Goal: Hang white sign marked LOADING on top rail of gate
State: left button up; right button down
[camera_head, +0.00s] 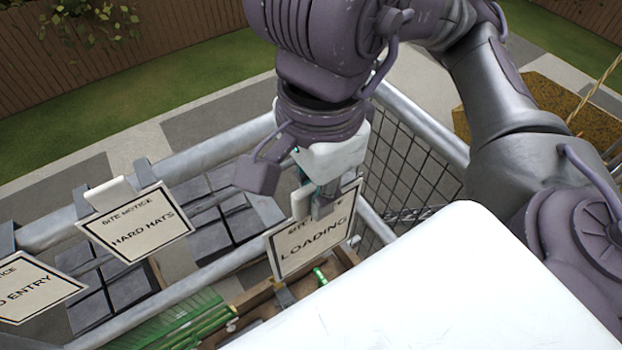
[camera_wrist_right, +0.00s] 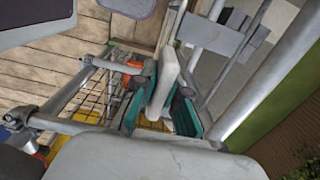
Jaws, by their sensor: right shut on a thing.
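The white LOADING sign (camera_head: 300,245) has a dark border and hangs tilted below my right gripper (camera_head: 318,205). The gripper is shut on the pale block at the sign's top. In the right wrist view the teal-padded fingers (camera_wrist_right: 160,112) close on both sides of that pale block (camera_wrist_right: 167,75). The gate's grey top rail (camera_head: 215,150) runs to the upper right, behind the gripper. My arm hides part of it, and I cannot tell whether the sign's hook touches it. My left gripper is not in view.
A HARD HATS sign (camera_head: 135,225) and a partly cropped ENTRY sign (camera_head: 35,290) hang at the left. A lower rail (camera_head: 190,285) crosses below. Dark tile stacks (camera_head: 222,215) and green items (camera_head: 175,325) lie nearby. Mesh panelling (camera_head: 415,170) stands right of the gripper.

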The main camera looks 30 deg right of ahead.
jog(key=s+b, duration=0.6)
jog(key=s, duration=0.2)
jog(key=shift+d+b, duration=0.2)
jog(key=shift+b, duration=0.1)
dwell(0.3)
